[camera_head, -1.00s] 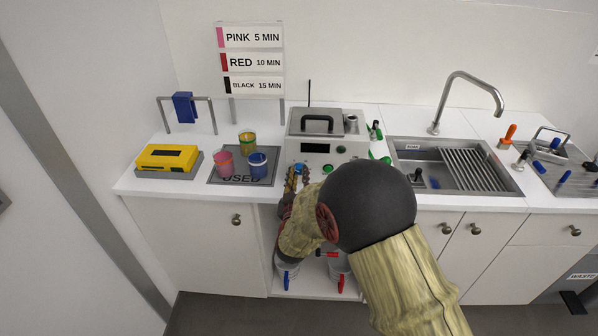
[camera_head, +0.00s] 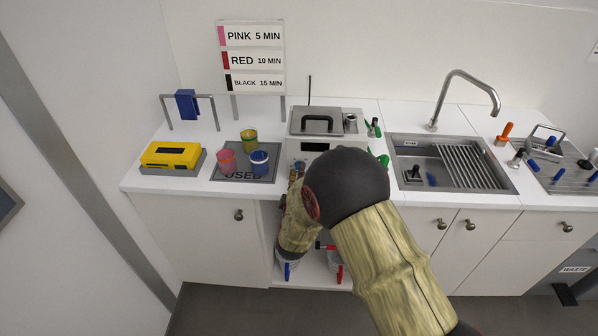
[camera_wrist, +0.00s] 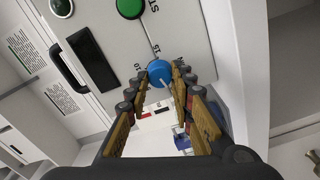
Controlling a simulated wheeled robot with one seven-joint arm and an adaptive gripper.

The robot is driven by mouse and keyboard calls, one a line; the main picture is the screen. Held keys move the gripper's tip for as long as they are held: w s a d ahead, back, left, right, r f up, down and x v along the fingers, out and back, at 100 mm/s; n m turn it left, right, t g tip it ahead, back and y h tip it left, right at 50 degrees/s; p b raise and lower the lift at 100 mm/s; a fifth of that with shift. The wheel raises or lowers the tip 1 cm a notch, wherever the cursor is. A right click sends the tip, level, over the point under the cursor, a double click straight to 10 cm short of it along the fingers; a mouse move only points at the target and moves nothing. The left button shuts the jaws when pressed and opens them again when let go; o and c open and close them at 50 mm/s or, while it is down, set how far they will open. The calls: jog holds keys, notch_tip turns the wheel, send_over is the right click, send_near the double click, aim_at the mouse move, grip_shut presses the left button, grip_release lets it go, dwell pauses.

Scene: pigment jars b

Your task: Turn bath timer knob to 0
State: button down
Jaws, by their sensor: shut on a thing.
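The bath timer knob (camera_wrist: 158,71) is a round blue knob on the grey front panel of the bath unit (camera_head: 345,126). In the wrist view it sits between the fingertips of my gripper (camera_wrist: 159,76), which is shut on it. Printed numbers and tick marks surround the knob, partly covered by the fingers. A pale line shows at the knob's lower edge; I cannot tell which number it points to. In the head view my gripper (camera_head: 297,171) is at the panel's lower left, and my arm hides the knob and much of the panel.
A green button (camera_wrist: 130,8) and a dark display (camera_wrist: 94,60) are on the panel. To the left stand several coloured jars (camera_head: 259,162) on a grey mat and a yellow timer box (camera_head: 169,155). A sink (camera_head: 455,165) lies to the right.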

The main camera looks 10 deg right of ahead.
dwell(0.4)
jog(key=c, duration=1.5)
grip_release()
jog(key=shift+c, duration=0.2)
jog(key=v, duration=1.2)
